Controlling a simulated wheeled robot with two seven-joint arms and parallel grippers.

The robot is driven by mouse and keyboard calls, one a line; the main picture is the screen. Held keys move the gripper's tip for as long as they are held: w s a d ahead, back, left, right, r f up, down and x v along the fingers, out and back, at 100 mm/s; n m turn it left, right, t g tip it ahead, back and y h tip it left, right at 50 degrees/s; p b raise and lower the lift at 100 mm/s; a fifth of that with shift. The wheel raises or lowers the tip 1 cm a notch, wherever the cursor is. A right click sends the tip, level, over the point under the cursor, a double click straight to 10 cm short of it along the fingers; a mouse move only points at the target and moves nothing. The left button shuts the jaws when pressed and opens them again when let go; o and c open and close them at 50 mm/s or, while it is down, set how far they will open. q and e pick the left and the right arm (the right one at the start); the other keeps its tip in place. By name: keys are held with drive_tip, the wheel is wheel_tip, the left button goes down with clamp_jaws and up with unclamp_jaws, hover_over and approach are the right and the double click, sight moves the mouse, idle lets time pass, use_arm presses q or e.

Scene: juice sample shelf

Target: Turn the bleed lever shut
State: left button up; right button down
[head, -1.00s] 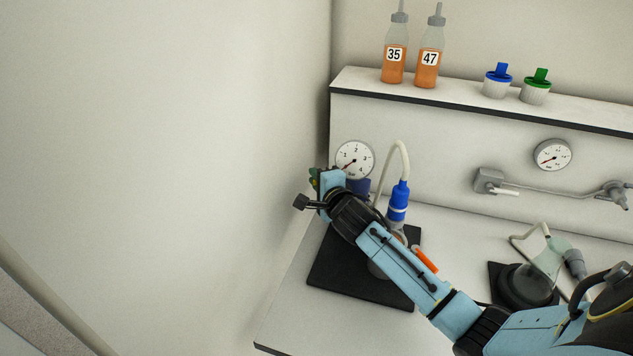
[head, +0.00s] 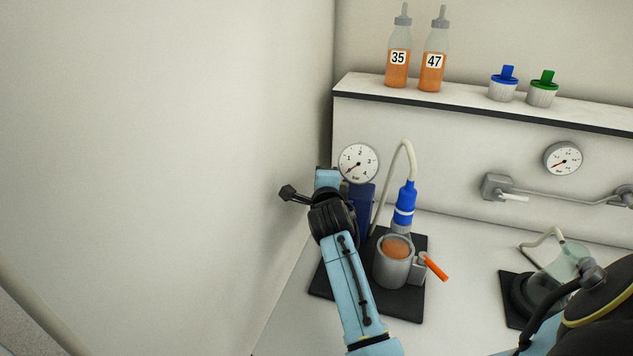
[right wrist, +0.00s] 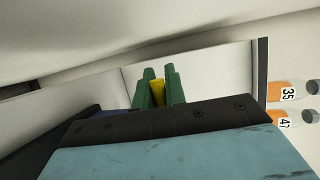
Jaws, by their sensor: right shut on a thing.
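My right gripper (right wrist: 160,78) shows in the right wrist view as two green fingers shut on a yellow lever (right wrist: 158,93). I take this to be the bleed lever; only a short yellow piece shows between the fingers. In the head view my right arm reaches up beside the left gauge (head: 358,163) and the dark blue post (head: 362,208). There my wrist hides the fingers and the yellow lever, so the lever's angle cannot be told. My left gripper is in neither view.
A metal cup (head: 394,265) of orange liquid with an orange handle (head: 436,268) stands on a black base (head: 400,304), close right of my arm. A blue fitting (head: 405,203) with a pale hose is above it. Bottles (head: 398,68) stand on the shelf (head: 450,108). The wall is close at left.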

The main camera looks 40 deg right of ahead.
drive_tip(key=shift+d+r, duration=0.1)
drive_tip(key=shift+r, duration=0.15)
drive_tip(key=c, duration=1.5)
unclamp_jaws()
drive_tip(key=shift+o, duration=0.2)
drive_tip(key=shift+f, duration=0.15)
drive_tip(key=v, duration=0.7)
drive_tip(key=shift+s+a, duration=0.2)
drive_tip(key=shift+a, duration=0.05)
